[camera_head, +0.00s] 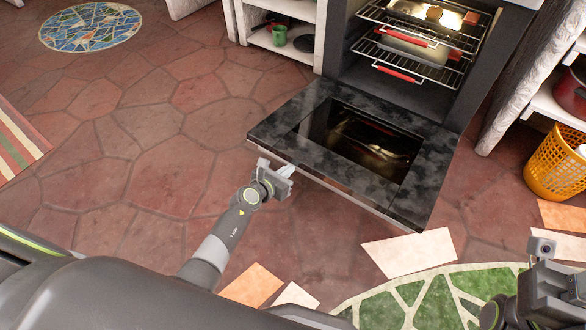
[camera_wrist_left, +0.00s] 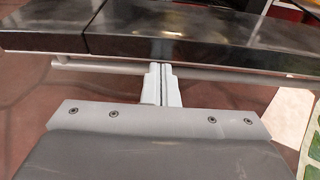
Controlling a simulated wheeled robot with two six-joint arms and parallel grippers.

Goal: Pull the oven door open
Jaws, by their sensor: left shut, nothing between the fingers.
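The oven door (camera_head: 433,178) is swung down and lies about flat in front of the oven (camera_head: 456,92), its dark glass facing up. A thin light handle bar (camera_wrist_left: 225,76) runs along the door's outer edge in the left wrist view. My left gripper (camera_head: 287,171) is at that outer edge, left of its middle. Its pale fingers (camera_wrist_left: 161,85) are shut together with nothing between them, their tips at the bar. Whether they touch it I cannot tell. My right gripper (camera_head: 555,295) is at the lower right, away from the door; its fingers are not clear.
Racks with red-edged fronts (camera_head: 398,74) sit inside the oven. An orange basket (camera_head: 556,165) stands right of the door. A white shelf (camera_head: 280,45) with a green mug (camera_head: 279,35) is left of the oven.

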